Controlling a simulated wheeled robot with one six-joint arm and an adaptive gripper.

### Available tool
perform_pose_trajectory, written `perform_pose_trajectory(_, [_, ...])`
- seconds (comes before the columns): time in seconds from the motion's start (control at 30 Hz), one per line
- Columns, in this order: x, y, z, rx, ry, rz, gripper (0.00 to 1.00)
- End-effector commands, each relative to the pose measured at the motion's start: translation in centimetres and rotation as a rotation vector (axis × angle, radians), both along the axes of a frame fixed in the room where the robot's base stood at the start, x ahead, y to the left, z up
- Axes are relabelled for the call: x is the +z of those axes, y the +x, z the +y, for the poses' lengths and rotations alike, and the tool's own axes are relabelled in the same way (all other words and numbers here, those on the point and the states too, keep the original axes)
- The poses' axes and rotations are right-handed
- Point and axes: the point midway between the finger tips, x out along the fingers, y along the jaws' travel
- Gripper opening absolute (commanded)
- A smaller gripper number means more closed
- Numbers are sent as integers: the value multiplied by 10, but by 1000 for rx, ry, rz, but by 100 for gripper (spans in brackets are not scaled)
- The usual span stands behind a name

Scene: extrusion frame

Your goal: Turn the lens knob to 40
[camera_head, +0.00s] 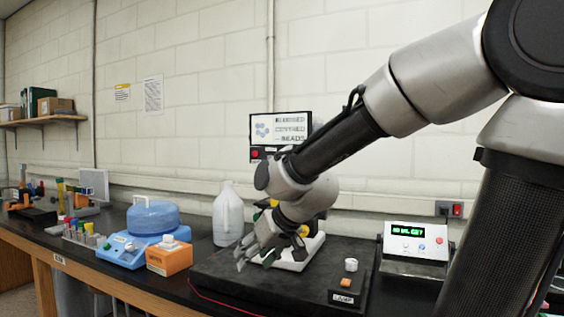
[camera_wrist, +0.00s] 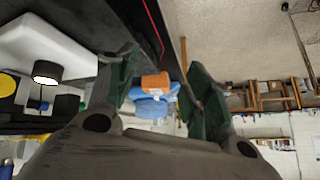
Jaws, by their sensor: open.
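My gripper (camera_head: 250,255) is over the dark board (camera_head: 225,282), pointing down and to the left, in front of a white-based instrument (camera_head: 313,246) with black and yellow parts. In the wrist view, its two dark green fingers (camera_wrist: 157,65) are spread apart with nothing between them. The white base (camera_wrist: 45,40) and a black cylinder with a bright white face (camera_wrist: 47,73) lie to the left of the fingers there, apart from them. I cannot tell which part is the lens knob, and no scale reading is legible. My arm and gripper hide much of the instrument.
A small box labelled LASER (camera_head: 345,297) and a white-topped post (camera_head: 351,265) stand on the board's right. A green display unit (camera_head: 415,240) is farther right. A white jug (camera_head: 229,215), an orange box (camera_head: 168,259) and a blue-lidded device (camera_head: 152,218) are left.

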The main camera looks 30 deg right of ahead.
Motion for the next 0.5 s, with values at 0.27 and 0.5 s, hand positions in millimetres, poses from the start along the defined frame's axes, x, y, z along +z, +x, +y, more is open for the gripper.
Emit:
perform_pose_trajectory(0.27, [26, 93, 24, -101, 58, -299, 51])
perform_pose_trajectory(0.5, [85, 168, -14, -419, -46, -749, 51])
